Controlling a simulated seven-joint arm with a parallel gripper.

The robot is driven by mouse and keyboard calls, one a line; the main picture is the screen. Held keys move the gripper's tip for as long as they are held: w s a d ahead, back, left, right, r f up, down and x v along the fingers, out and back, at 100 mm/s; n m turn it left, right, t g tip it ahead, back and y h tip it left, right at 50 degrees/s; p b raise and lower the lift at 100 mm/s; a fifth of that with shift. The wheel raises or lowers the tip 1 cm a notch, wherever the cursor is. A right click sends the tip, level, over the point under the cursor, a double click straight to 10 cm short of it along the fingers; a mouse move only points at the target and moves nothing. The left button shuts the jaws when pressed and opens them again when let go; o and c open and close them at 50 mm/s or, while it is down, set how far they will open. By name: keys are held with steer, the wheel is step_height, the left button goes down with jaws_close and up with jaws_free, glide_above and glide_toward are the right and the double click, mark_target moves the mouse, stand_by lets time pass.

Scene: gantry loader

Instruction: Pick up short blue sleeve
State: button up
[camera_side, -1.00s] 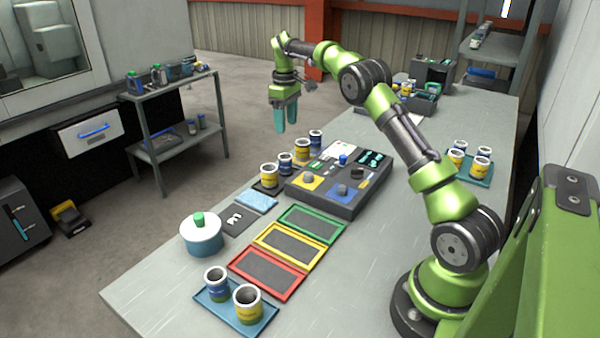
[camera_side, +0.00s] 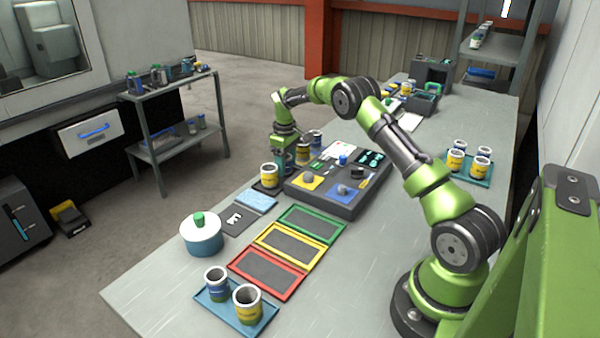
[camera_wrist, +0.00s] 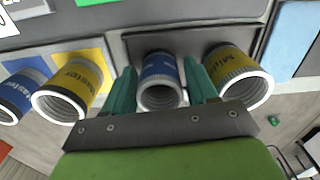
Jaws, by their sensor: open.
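A blue sleeve (camera_wrist: 160,79) with a pale rim stands upright in the row beside the control panel. In the wrist view it lies between the two teal fingers of my open gripper (camera_wrist: 160,66), with small gaps showing at its sides. In the side view my gripper (camera_side: 285,153) is down at the row and largely hides this sleeve. Another blue sleeve (camera_wrist: 22,95) stands at the left end of the wrist view, and shows at the far end of the row in the side view (camera_side: 315,138).
Yellow sleeves stand close on both sides of my fingers, one on the right (camera_wrist: 240,76) and one on the left (camera_wrist: 72,88). The control panel (camera_side: 325,205) adjoins the row. A blue tray (camera_side: 262,322) with two sleeves and a lidded pot (camera_side: 201,240) stand nearer the front.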

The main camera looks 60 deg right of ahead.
steer(key=shift+f, duration=0.1)
steer(key=c, duration=0.9)
steer(key=shift+c, duration=0.4)
